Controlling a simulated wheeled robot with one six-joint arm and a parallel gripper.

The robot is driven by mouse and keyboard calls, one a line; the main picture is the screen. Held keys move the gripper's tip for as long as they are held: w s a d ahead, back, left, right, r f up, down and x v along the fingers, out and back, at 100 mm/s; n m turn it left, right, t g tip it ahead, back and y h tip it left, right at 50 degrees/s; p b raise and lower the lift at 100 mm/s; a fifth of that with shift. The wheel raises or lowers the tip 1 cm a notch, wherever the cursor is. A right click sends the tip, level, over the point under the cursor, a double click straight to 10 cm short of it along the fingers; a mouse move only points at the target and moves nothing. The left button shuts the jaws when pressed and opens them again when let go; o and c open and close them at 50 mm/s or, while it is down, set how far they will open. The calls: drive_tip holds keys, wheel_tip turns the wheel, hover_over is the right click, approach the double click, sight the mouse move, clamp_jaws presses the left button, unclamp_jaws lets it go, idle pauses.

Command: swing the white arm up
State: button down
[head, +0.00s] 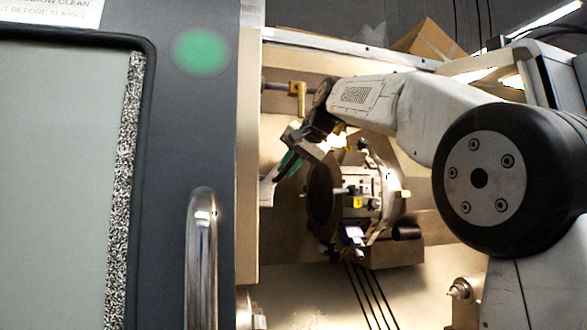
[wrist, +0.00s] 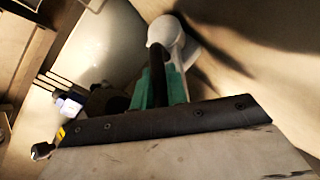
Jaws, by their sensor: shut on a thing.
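The white arm (wrist: 168,32) shows in the wrist view as a rounded white piece just beyond my fingertips, with a dark stem running from it down between my fingers. My gripper (wrist: 160,82) has green finger pads, and they are closed on this piece. In the head view my gripper (head: 288,164) reaches down and left inside the machine, and a pale end of the white arm (head: 268,186) shows just below it, beside the door edge. The rest of the white arm is hidden by the door edge and my gripper.
A round tool turret (head: 365,195) with several holders stands close to the right of my gripper. A yellow fitting (head: 298,92) sticks out above it. The dark machine door (head: 170,120) with a steel handle (head: 201,255) fills the left. A cardboard box (head: 428,38) is behind.

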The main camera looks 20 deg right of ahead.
idle(0.4)
drive_tip(key=c, duration=1.4)
unclamp_jaws()
